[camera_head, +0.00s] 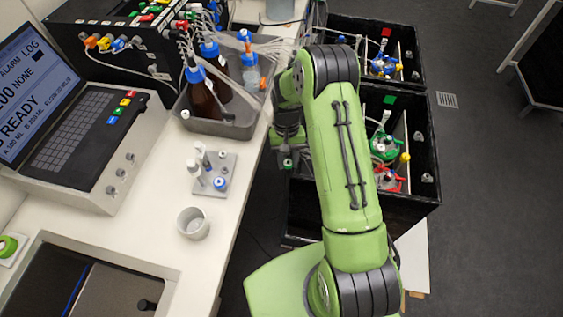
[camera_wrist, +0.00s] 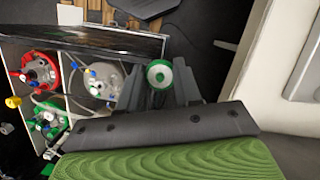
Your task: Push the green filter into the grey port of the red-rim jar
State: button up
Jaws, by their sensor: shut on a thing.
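My gripper (camera_wrist: 160,85) is shut on the green filter (camera_wrist: 158,73), a small green ring with a white centre, seen end-on between the fingers. In the head view the filter (camera_head: 287,163) shows as a small green spot under my gripper (camera_head: 287,150), between the bench edge and the black box. The red-rim jar (camera_wrist: 40,70) stands in a box compartment at the left of the wrist view, apart from the filter. In the head view the jar (camera_head: 388,180) is partly hidden by my arm. Its grey port is too small to tell.
A green-rim jar (camera_wrist: 46,120) and a pale-rimmed jar (camera_wrist: 105,88) stand in neighbouring compartments. The black box (camera_head: 410,204) has raised walls. A second box (camera_head: 409,38) stands behind. The white bench (camera_head: 240,185) holds a small rack (camera_head: 213,178), a cup (camera_head: 193,223) and a bottle tray (camera_head: 232,128).

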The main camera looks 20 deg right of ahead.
jog(key=d+f+m+y+b, duration=0.1)
jog(key=d+f+m+b, duration=0.2)
jog(key=d+m+b, duration=0.3)
jog(key=m+t+b, duration=0.6)
jog(key=m+b, duration=0.9)
jog(key=m, duration=0.5)
send_over(378, 186)
notch_tip(378, 186, down, 8)
jog(key=f+b, duration=0.4)
jog(key=shift+s+d, duration=0.25)
jog(key=shift+s, duration=0.1)
jog(key=shift+r, duration=0.15)
jog(key=shift+p, duration=0.45)
jog(key=shift+f, duration=1)
jog(key=o, duration=1.1)
